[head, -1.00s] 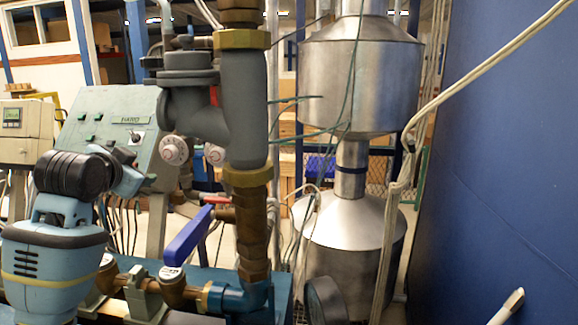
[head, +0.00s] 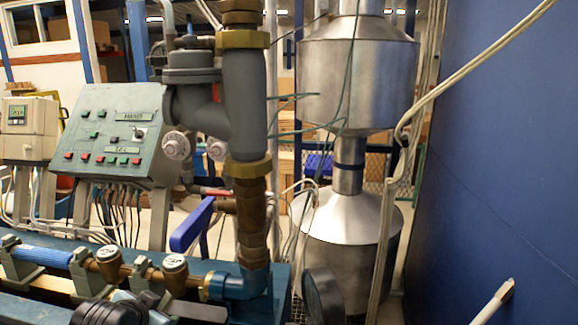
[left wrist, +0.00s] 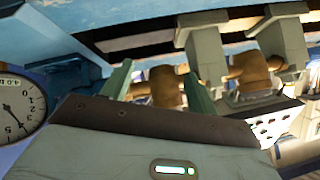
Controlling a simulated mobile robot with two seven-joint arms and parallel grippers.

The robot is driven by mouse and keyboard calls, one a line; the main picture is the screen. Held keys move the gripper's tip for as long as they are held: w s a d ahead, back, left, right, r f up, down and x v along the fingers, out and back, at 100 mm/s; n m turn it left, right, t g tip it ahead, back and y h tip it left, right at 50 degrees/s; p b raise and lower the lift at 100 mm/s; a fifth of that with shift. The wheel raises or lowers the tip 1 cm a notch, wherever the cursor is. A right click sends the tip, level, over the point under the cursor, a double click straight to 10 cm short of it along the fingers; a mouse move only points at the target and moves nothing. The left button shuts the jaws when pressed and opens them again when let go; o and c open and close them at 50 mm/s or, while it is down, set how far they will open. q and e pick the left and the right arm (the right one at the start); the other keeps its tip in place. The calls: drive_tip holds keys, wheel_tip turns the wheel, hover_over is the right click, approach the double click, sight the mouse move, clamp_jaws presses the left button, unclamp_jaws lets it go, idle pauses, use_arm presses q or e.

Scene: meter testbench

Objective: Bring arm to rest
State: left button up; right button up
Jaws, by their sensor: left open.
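My left arm (head: 112,312) shows only as a dark joint and a bit of blue at the bottom edge of the head view, low in front of the pipe bench. I cannot make out its fingers there. In the left wrist view my left gripper (left wrist: 157,88) has its two greenish fingers apart, with nothing seen held between them. Brass fittings (left wrist: 165,86) show behind the fingers; I cannot tell whether they touch. My right gripper is in neither view.
A teal bench (head: 215,268) carries pipes, brass meters (head: 174,268) and a blue valve lever (head: 191,226). A green control box (head: 112,135) stands behind. Metal tanks (head: 345,230) and a blue wall (head: 500,150) are to the right. A round dial (left wrist: 20,108) is beside the gripper.

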use_arm(q)
drive_tip(key=s+d+f+n+g, duration=0.1)
drive_tip(key=s+d+f+g, duration=0.2)
drive_tip(key=s+f, duration=1.05)
drive_tip(key=s+d+f+n+g, duration=0.1)
drive_tip(key=s+f+g, duration=0.1)
drive_tip(key=s, duration=0.9)
drive_tip(key=s+d+f+n+g, duration=0.1)
drive_tip(key=s+f+g, duration=0.1)
drive_tip(key=s, duration=0.9)
drive_tip(key=w+d+f+t+h, duration=0.2)
drive_tip(key=w+f+t, duration=0.4)
drive_tip(key=f, duration=0.3)
drive_tip(key=shift+w+f+t, duration=0.2)
drive_tip(key=shift+f+t, duration=0.2)
drive_tip(key=shift+t, duration=0.2)
